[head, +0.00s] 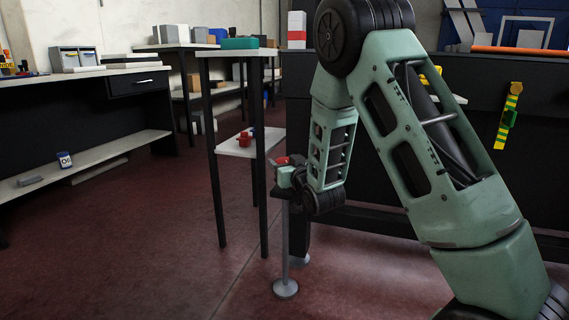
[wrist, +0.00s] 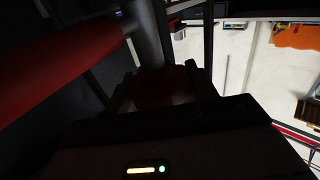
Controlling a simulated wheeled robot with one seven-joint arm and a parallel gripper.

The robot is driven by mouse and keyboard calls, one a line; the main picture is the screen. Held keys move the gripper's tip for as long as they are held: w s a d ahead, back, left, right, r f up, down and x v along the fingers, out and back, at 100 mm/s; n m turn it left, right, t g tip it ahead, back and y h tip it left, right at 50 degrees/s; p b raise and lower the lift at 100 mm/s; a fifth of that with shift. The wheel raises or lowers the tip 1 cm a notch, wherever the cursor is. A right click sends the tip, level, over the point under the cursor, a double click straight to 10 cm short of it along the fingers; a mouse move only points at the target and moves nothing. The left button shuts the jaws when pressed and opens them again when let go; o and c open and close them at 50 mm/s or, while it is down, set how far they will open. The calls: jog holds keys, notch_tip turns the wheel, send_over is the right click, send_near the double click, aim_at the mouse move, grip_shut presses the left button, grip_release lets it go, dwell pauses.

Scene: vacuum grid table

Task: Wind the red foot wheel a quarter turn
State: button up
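My gripper (head: 281,175) is low at the end of my bent arm, at the top of a thin grey post with a round foot (head: 286,289). A small red part (head: 282,161), possibly the red foot wheel, shows at the gripper's tip; the gripper hides most of it. In the wrist view, the dark fingers of my gripper (wrist: 160,85) stand apart, with a dark red shape (wrist: 160,90) between them and a grey post (wrist: 147,42) beyond it. The picture is too dark to tell whether the fingers touch the red shape.
A tall narrow table (head: 237,52) stands just left of the gripper, with a red object (head: 245,138) on its lower shelf. A dark bench (head: 452,115) is behind my arm. A workbench (head: 85,76) stands at the left. The red floor (head: 130,245) at front left is clear.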

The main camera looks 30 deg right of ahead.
jog(key=shift+m+h, duration=0.3)
jog(key=shift+h, duration=0.2)
jog(key=m+g+h+p, duration=0.2)
jog(key=m+h, duration=0.1)
jog(key=h, duration=0.2)
jog(key=shift+r, duration=0.1)
jog(key=m+g+h+p, duration=0.5)
jog(key=g+h, duration=0.1)
jog(key=shift+r+m+p, duration=0.1)
jog(key=shift+m+p, duration=0.2)
jog(key=shift+m, duration=0.1)
jog(key=m+g+h+p, duration=0.1)
jog(key=g, duration=0.1)
jog(key=m+g+h+p, duration=0.1)
jog(key=m+g+p, duration=0.1)
jog(key=g, duration=0.1)
jog(key=shift+s+d+m+h, duration=0.15)
jog(key=shift+m+h, duration=0.15)
jog(key=m+g, duration=0.1)
jog(key=g, duration=0.1)
jog(key=m+g+p, duration=0.1)
jog(key=g, duration=0.1)
jog(key=m+g, duration=0.2)
jog(key=shift+s+f+h+p, duration=0.15)
jog(key=shift+f+h+p, duration=0.1)
jog(key=shift+h+p, duration=0.1)
jog(key=shift+m+g, duration=0.3)
jog(key=shift+g, duration=0.2)
jog(key=shift+d, duration=0.1)
jog(key=o, duration=1)
